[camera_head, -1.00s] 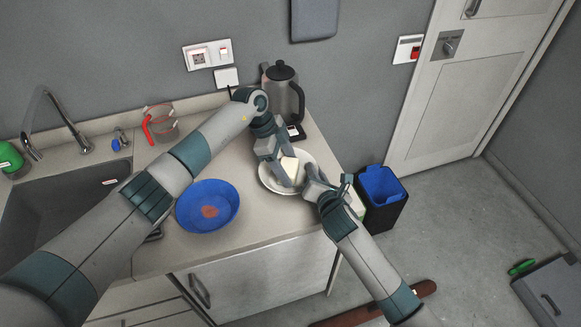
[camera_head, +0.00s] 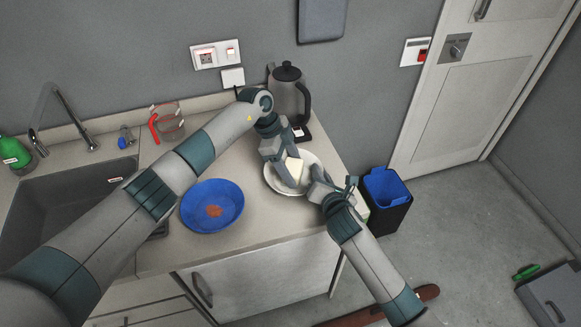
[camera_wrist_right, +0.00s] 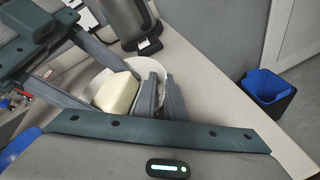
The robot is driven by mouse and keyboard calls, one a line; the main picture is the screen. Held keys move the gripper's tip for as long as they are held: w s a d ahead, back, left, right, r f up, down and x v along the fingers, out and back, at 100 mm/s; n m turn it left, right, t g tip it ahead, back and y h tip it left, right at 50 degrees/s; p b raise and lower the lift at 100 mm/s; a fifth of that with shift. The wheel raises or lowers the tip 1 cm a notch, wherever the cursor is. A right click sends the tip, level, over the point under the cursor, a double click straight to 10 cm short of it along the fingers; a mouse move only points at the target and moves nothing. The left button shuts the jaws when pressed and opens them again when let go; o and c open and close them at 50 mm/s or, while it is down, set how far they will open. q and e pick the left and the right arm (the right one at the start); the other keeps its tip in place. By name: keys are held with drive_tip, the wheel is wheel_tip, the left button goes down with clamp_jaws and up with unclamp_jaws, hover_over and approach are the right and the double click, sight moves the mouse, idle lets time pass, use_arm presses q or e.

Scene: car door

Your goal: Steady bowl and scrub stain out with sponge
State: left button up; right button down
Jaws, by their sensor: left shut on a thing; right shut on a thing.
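A white bowl (camera_head: 272,184) stands near the counter's right end, beside the kettle. My left gripper (camera_head: 291,173) reaches into it from above, shut on a cream sponge (camera_wrist_right: 117,95) that is inside the bowl. My right gripper (camera_head: 317,181) is at the bowl's right rim, shut on it; its fingers (camera_wrist_right: 161,95) show close together at the rim in the right wrist view. The grippers and sponge hide much of the bowl's inside, and I cannot see a stain there. A blue bowl (camera_head: 229,193) with a reddish-brown stain (camera_head: 214,211) inside stands apart to the left.
A kettle (camera_head: 289,95) stands just behind the white bowl. A sink (camera_head: 60,205), a green bottle (camera_head: 14,152) and a clear jug with a red handle (camera_head: 168,122) are at the left. A blue-lined bin (camera_head: 385,205) stands right of the counter.

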use_arm(q)
drive_tip(key=shift+s+d, duration=0.1)
drive_tip(key=shift+d, duration=0.4)
use_arm(e)
drive_tip(key=shift+f, duration=0.25)
use_arm(q)
drive_tip(key=shift+w+a, duration=0.2)
drive_tip(key=shift+a, duration=0.6)
drive_tip(key=shift+d, duration=0.15)
idle(0.3)
drive_tip(key=shift+s+d, duration=0.2)
drive_tip(key=shift+d, duration=0.5)
drive_tip(key=shift+a, duration=0.15)
drive_tip(key=shift+w+a, duration=0.15)
drive_tip(key=shift+a, duration=0.5)
